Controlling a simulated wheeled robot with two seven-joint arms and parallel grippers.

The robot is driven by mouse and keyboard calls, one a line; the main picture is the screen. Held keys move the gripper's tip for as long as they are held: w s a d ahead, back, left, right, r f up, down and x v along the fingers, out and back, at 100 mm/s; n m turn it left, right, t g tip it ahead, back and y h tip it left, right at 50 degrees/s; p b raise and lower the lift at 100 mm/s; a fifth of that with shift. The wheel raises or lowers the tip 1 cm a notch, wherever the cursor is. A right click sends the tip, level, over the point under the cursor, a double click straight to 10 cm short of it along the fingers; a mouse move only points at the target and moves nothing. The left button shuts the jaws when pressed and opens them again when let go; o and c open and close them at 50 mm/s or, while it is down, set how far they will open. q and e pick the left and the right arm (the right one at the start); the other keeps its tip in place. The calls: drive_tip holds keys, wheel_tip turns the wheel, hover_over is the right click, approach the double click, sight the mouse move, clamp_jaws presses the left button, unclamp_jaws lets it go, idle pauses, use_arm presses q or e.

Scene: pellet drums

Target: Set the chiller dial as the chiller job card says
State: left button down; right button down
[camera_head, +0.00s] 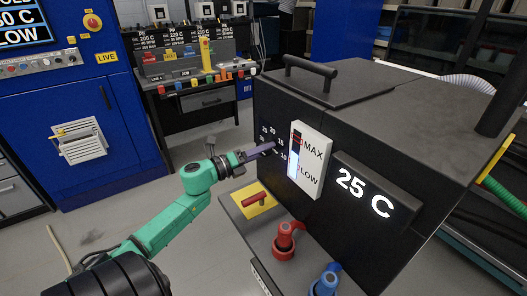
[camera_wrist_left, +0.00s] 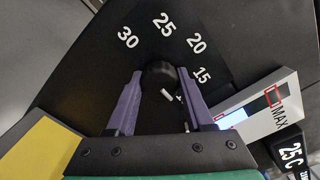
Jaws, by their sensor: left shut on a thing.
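The chiller (camera_head: 310,110) is a large black box with a lit display (camera_head: 364,192) reading 25 C. Its dial (camera_wrist_left: 161,74) is a round black knob with a scale around it. The numbers 30, 25, 20 and 15 show in the left wrist view, and another is partly hidden near the right finger. A short white mark (camera_wrist_left: 167,94) shows at the knob's lower edge, on the gripper's side. My left gripper (camera_head: 264,149) has its purple fingers on either side of the knob and is shut on it. I cannot make out the chiller job card.
A level gauge (camera_head: 309,162) marked MAX and LOW stands close right of the dial. Below are a red-handled yellow plate (camera_head: 254,200), a red valve (camera_head: 285,240) and a blue valve (camera_head: 325,281). A blue cabinet (camera_head: 75,100) stands left; open floor lies between.

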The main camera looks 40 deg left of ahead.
use_arm(q)
drive_tip(key=shift+c, duration=2)
unclamp_jaws()
drive_tip(key=shift+d+f, duration=0.1)
drive_tip(key=shift+f, duration=0.15)
drive_tip(key=shift+o, duration=0.5)
drive_tip(key=shift+r, duration=0.15)
drive_tip(key=b+v, duration=0.2)
drive_tip(key=v, duration=1.2)
drive_tip(key=shift+s, duration=0.35)
